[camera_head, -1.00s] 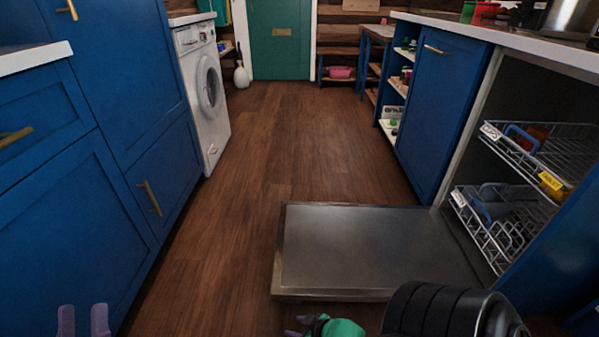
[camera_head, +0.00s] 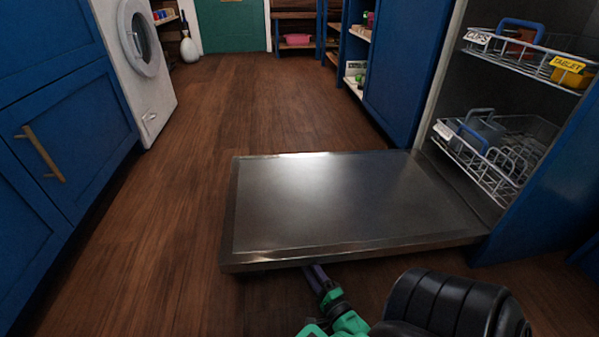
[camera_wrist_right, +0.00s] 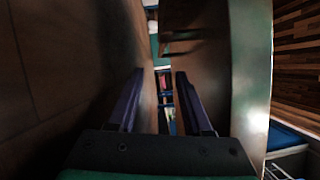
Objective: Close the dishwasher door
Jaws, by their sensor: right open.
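The dishwasher door (camera_head: 335,205) is folded down, lying nearly level a little above the floor, its steel inner face up. The dishwasher (camera_head: 447,95) stands open at right with two wire racks. My right gripper (camera_head: 316,271) is low at the door's near edge, and its fingertips seem to pass beneath that edge. In the right wrist view its purple fingers (camera_wrist_right: 158,75) are apart with nothing gripped. The floor is left of them and the door's underside (camera_wrist_right: 203,60) right of them. Whether a finger touches the door I cannot tell. My left gripper is out of view.
The upper rack (camera_head: 530,62) and lower rack (camera_head: 490,165) sit inside the dishwasher, holding a few items. Blue cabinets (camera_head: 75,125) and a white washing machine (camera_head: 145,65) line the left. The wooden floor (camera_head: 185,215) is clear left of the door.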

